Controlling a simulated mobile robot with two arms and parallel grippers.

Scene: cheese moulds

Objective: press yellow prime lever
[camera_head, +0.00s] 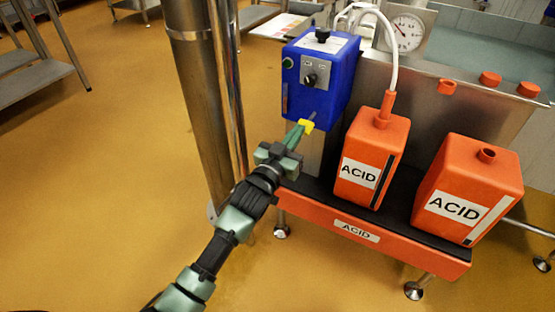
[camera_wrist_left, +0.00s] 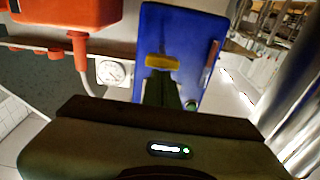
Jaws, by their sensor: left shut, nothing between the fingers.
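The yellow prime lever (camera_head: 306,126) is on the lower front of the blue pump box (camera_head: 337,88), which has a black knob on top and a dial on its face. My left gripper (camera_head: 298,133) is shut and empty, with its fingertips right at the lever; I cannot tell whether they touch it. In the left wrist view the lever (camera_wrist_left: 162,62) shows as a yellow bar on the blue box (camera_wrist_left: 180,30), just beyond my shut fingers (camera_wrist_left: 160,85). My right gripper is not in view.
Two orange acid cans (camera_head: 372,150) (camera_head: 468,190) stand on an orange-edged stand (camera_head: 345,232) to the right. A white hose (camera_head: 392,60) enters the nearer can. A steel column (camera_head: 197,90) stands close left of my arm. A gauge (camera_head: 405,32) is behind.

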